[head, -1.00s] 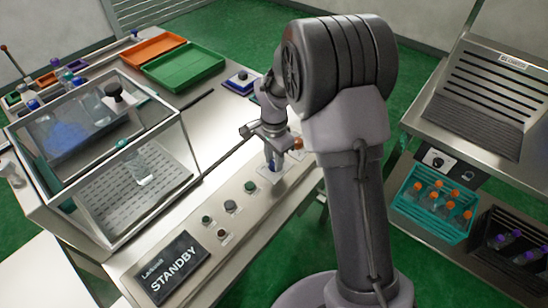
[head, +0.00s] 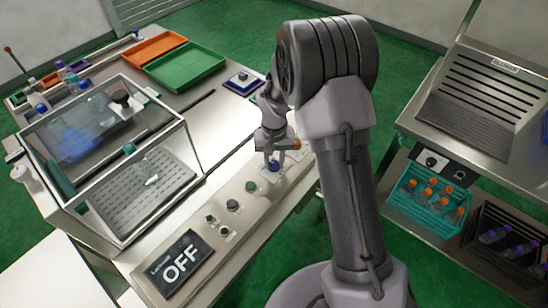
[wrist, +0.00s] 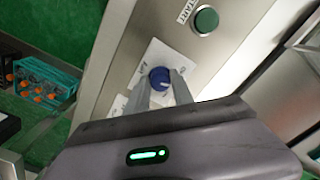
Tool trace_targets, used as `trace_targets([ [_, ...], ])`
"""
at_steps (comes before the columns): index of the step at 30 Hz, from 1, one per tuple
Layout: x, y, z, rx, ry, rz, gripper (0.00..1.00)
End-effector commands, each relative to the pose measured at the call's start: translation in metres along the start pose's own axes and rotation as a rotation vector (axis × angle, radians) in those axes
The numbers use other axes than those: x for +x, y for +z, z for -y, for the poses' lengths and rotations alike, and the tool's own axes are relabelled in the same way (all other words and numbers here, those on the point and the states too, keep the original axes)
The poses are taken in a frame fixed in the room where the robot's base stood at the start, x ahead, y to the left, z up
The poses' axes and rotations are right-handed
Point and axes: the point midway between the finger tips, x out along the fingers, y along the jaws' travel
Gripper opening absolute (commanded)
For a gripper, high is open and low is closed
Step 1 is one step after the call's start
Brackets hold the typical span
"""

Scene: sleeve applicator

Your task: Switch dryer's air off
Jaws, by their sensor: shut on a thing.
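The louvered metal dryer unit (head: 475,100) stands on the bench at the right, with a small lettered plate at its top. A dark panel under it carries a knob on a white plate (head: 431,160) and a round black part (head: 459,174). My gripper (head: 271,164) is away from it, at the front panel of the left machine. In the wrist view my gripper (wrist: 161,82) is shut on a blue knob (wrist: 159,75), one finger on each side. The knob's white label plate is partly covered by the fingers.
Green and dark buttons (head: 232,205) line the left panel; a green one (wrist: 206,20) shows in the wrist view. A glass enclosure (head: 110,150) stands behind. A teal crate (head: 420,215) of orange-capped bottles and a dark crate (head: 485,253) are under the dryer.

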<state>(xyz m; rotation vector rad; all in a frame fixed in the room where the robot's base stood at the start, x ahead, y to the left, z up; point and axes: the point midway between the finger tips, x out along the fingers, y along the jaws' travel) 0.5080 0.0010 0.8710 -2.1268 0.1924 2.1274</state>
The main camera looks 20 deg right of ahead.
Motion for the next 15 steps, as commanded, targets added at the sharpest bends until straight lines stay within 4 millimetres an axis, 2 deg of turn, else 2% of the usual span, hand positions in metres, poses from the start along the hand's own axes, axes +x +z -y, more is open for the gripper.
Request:
trace_targets([
  [15,-0.0011,-0.0002,-0.0008,-0.377,0.0,0.0,0.0],
])
